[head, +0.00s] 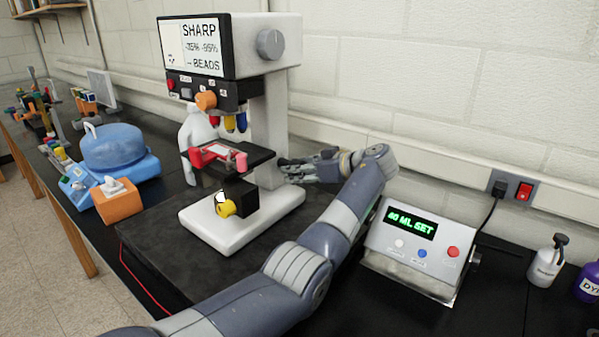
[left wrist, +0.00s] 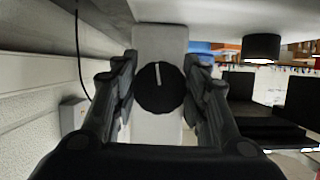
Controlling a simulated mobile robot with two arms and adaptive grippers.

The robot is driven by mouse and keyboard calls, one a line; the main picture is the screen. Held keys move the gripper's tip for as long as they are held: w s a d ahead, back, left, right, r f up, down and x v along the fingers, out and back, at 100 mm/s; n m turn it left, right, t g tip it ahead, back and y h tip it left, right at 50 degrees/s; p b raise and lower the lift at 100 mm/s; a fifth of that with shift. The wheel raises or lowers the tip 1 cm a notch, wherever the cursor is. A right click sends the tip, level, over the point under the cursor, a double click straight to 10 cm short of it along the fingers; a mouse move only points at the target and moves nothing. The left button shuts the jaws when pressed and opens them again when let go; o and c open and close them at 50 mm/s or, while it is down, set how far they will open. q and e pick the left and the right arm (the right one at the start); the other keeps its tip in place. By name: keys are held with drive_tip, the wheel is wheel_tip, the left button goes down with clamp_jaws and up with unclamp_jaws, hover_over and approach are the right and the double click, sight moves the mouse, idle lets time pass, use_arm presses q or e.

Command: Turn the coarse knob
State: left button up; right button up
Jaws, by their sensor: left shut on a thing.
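The microscope (head: 265,110) has a white base and column and a black stage (head: 247,150). My left gripper (head: 292,170) is at the right side of the column, low down. In the left wrist view a round black knob (left wrist: 158,92) with a white pointer line, taken as the coarse knob, sits on the pale column between the two fingers. The gripper is shut on it, one finger at each side. The pointer is near vertical in that view, slightly tilted. In the head view the gripper hides this knob. My right gripper is not in view.
A grey knob (head: 270,43) is on the microscope's upper head. A control box (head: 418,245) reading "40 ML SET" stands right of my arm. A blue domed device (head: 112,147) and an orange box (head: 117,200) are to the left. The wall is close behind.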

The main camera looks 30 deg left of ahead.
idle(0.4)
use_arm(q)
drive_tip(key=o, duration=1.1)
drive_tip(key=shift+c, duration=0.2)
drive_tip(key=v, duration=1.2)
